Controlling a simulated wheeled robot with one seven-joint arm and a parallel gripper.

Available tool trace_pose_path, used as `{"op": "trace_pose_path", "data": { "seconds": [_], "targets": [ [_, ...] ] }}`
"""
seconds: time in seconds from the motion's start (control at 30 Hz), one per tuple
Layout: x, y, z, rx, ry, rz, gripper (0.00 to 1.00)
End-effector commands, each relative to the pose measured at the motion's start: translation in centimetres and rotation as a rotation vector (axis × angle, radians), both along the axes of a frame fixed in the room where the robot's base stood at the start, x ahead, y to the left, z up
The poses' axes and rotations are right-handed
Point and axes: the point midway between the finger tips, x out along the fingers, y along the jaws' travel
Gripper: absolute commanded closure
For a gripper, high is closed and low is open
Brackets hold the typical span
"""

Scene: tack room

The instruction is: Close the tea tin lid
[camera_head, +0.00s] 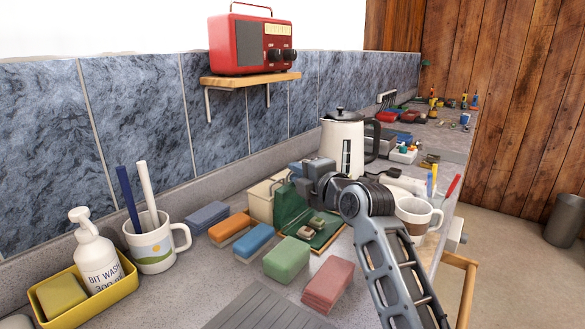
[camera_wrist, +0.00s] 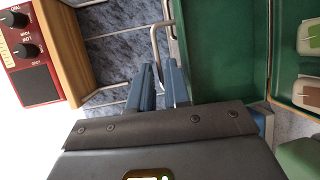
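The tea tin (camera_head: 330,240) is a low dark green box on the counter with small green and brown packets inside. Its green lid (camera_head: 288,206) stands open, roughly upright, at the tin's left side. In the wrist view the lid's green inner face (camera_wrist: 225,45) fills the upper right, with the tin's packets at the right edge. My gripper (camera_head: 298,172) is at the lid's upper edge in the head view.
A cream box (camera_head: 262,203) stands just behind the lid. A white kettle (camera_head: 342,150) is behind my arm, and a mug (camera_head: 412,215) is to its right. Several coloured blocks (camera_head: 287,258) lie in front. A red radio (camera_head: 250,45) sits on a wall shelf (camera_head: 235,81).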

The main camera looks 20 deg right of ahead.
Motion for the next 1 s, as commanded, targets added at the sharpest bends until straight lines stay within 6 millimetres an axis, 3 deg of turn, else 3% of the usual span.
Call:
{"op": "trace_pose_path", "data": {
  "seconds": [0.2,0.57,0.73,1.0],
  "targets": [
    [2.0,0.5,-0.2,0.0,0.001,0.001,0.83],
    [2.4,0.5,-0.4,0.0,0.0,0.0,0.83],
    [2.4,0.5,-0.4,0.0,0.001,0.0,0.99],
    [2.4,0.5,-0.4,0.0,0.001,0.0,1.0]
  ]
}}
